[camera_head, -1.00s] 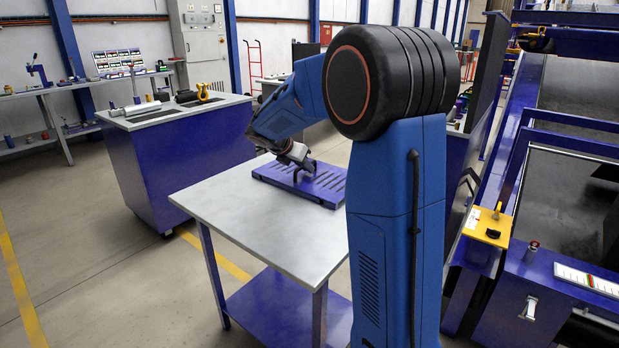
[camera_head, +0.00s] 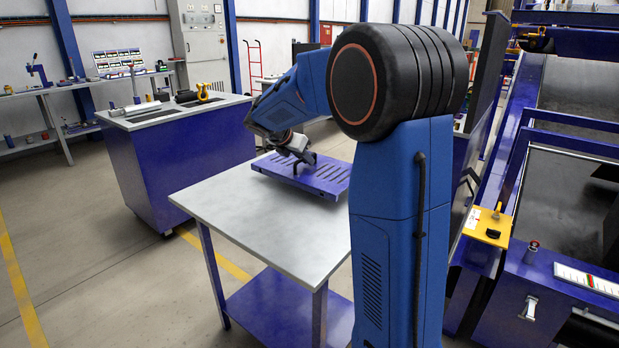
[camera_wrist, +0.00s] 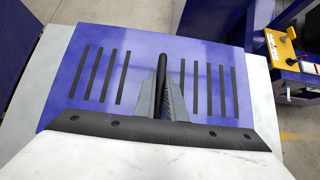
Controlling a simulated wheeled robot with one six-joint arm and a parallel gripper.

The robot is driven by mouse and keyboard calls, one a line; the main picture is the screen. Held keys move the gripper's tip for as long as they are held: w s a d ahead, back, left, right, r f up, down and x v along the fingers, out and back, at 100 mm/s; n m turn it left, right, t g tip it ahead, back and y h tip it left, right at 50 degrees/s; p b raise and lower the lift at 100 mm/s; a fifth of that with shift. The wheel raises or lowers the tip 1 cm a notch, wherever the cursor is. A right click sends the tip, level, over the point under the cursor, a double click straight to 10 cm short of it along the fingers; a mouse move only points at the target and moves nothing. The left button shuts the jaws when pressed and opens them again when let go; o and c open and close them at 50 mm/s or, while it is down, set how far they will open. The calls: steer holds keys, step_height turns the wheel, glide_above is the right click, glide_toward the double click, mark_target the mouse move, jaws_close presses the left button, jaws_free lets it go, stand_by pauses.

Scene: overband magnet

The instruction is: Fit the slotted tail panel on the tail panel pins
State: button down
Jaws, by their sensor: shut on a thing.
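The slotted tail panel (camera_head: 318,177) is a flat blue-purple plate with two groups of dark slots. In the head view it is over the far part of the grey-topped table, seemingly just above the surface. In the wrist view the panel (camera_wrist: 212,60) fills the middle, with slots left and right of a dark central handle (camera_wrist: 160,70). My gripper (camera_head: 298,168) is shut on this handle; its grey fingers (camera_wrist: 165,100) stand on both sides of it in the wrist view. I cannot make out the tail panel pins in either view.
The near part of the grey-topped table (camera_head: 240,220) is bare. A purple workbench (camera_head: 190,140) with tools stands to the left. Open floor lies at the left.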

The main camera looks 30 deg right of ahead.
steer(key=shift+r, duration=1.35)
